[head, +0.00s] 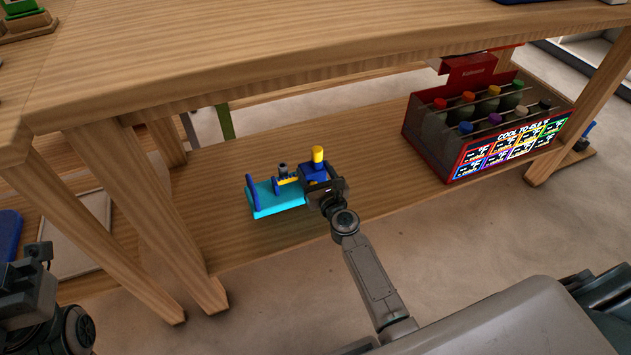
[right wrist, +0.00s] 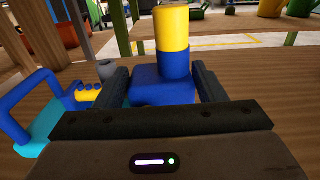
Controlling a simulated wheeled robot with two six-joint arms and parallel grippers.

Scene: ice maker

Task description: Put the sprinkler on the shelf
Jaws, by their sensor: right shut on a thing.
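The sprinkler (head: 277,194) has a cyan base, a blue handle and a blue block with a yellow top. It is over the lower wooden shelf (head: 225,215), under the tabletop; I cannot tell whether it touches the shelf. My right gripper (head: 324,178) is shut on its blue block. In the right wrist view the sprinkler (right wrist: 164,85) has its blue and yellow part upright between the two dark fingers (right wrist: 165,92), with the cyan base and blue handle to the left. At the lower left of the head view is part of my left arm; its fingertips are not clearly seen.
A red rack (head: 425,135) with several capped bottles stands at the right on the same shelf. The tabletop edge (head: 280,85) overhangs the shelf. Wooden legs (head: 165,215) stand at the left. The shelf between the sprinkler and the rack is clear.

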